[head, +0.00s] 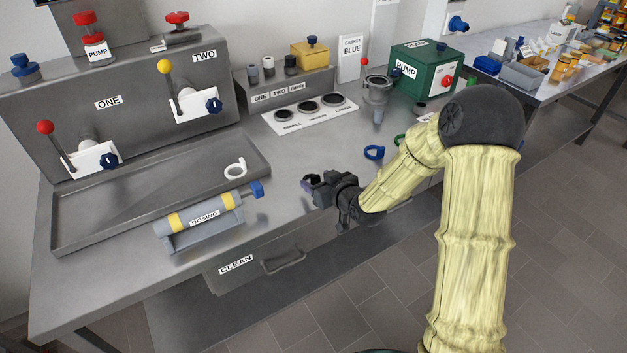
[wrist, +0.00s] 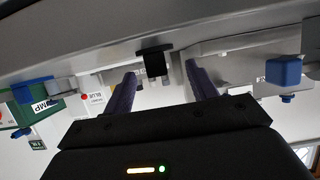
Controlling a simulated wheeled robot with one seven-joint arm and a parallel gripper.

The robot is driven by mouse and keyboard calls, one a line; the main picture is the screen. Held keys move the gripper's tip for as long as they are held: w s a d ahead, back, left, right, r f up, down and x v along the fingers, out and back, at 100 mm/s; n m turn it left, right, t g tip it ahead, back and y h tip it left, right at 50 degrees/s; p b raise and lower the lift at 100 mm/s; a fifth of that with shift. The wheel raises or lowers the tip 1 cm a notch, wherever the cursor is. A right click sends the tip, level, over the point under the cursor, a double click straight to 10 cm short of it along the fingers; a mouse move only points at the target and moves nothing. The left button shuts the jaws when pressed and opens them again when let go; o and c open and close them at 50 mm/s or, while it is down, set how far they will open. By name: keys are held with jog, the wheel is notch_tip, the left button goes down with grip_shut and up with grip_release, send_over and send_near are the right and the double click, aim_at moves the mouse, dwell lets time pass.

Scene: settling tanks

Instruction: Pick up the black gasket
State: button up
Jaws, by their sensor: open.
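My gripper (head: 310,186) is low over the front edge of the steel bench, left of the blue ring. Its two dark purple fingers (wrist: 160,85) are spread apart in the wrist view. Between them, beyond the tips, is a small black piece (wrist: 154,60) with a wide flat part and a narrower block. It seems to be the black gasket seen edge-on, but no ring shape shows. The fingers do not appear to touch it. In the head view I cannot make the black gasket out; my gripper may hide it.
The grey dosing cylinder (head: 200,220) with a blue knob stands to the left. A green pump box (head: 425,70) stands behind.

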aim_at(316, 179)
jog(key=x, duration=0.4)
jog(key=shift+w+d+f, duration=0.1)
jog(key=shift+w+f, duration=0.05)
jog(key=shift+w, duration=0.1)
jog(key=shift+s, duration=0.15)
jog(key=c, duration=1.3)
